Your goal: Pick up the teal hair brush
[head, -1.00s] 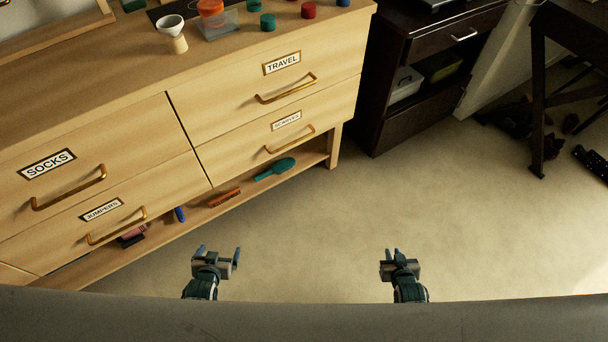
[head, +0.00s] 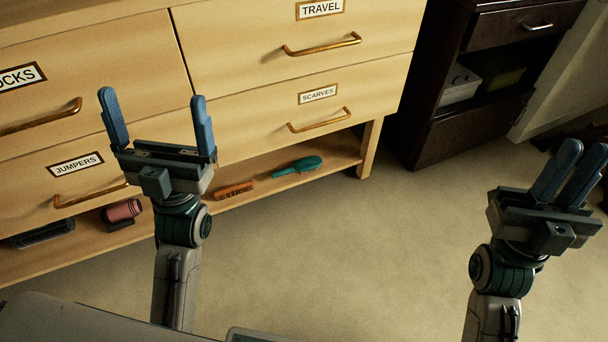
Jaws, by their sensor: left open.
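The teal hair brush (head: 299,166) lies on the low open shelf under the scarves drawer. Its oval head is to the right and its handle points left. My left gripper (head: 153,100) is open and empty, with its blue fingers spread wide. It shows to the left of the brush, in front of the drawers, and is apart from the brush. My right gripper (head: 582,150) is at the far right, over the floor and well away from the brush. Its fingers show close together at a slant, and nothing is seen between them.
An orange comb-like item (head: 235,189) lies left of the brush on the shelf (head: 335,156). A pink roll (head: 122,211) and a dark flat item (head: 43,233) are further left. The scarves drawer handle (head: 320,121) juts out above. The dresser leg (head: 369,148) stands right. Floor in front is clear.

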